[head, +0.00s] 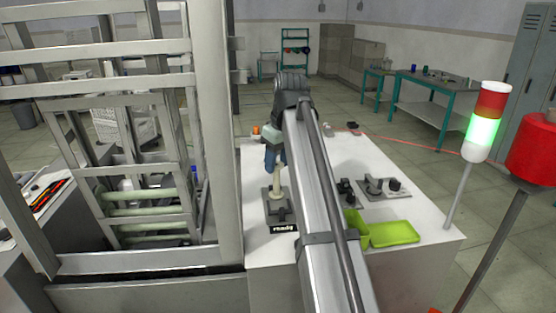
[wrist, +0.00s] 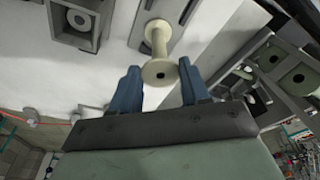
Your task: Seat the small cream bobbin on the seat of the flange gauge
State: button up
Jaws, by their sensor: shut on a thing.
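The small cream bobbin (wrist: 157,42) is between the two blue fingers of my gripper (wrist: 159,68) in the wrist view. The fingers are shut on its near flange, which shows a dark centre hole. Its far end lies over a grey plate. In the head view my gripper (head: 275,160) points down with the cream bobbin (head: 279,182) below it, above the grey plate of what looks like the flange gauge (head: 270,207). A small black sign reading "ready" (head: 283,228) stands in front. I cannot tell whether the bobbin's lower end touches the seat.
A signal tower (head: 483,120) glows green. Grey rack bars (head: 213,130) rise at left.

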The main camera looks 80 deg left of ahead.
jog(key=o, duration=0.9)
jog(key=shift+r, duration=0.15)
jog(key=shift+r, duration=3.35)
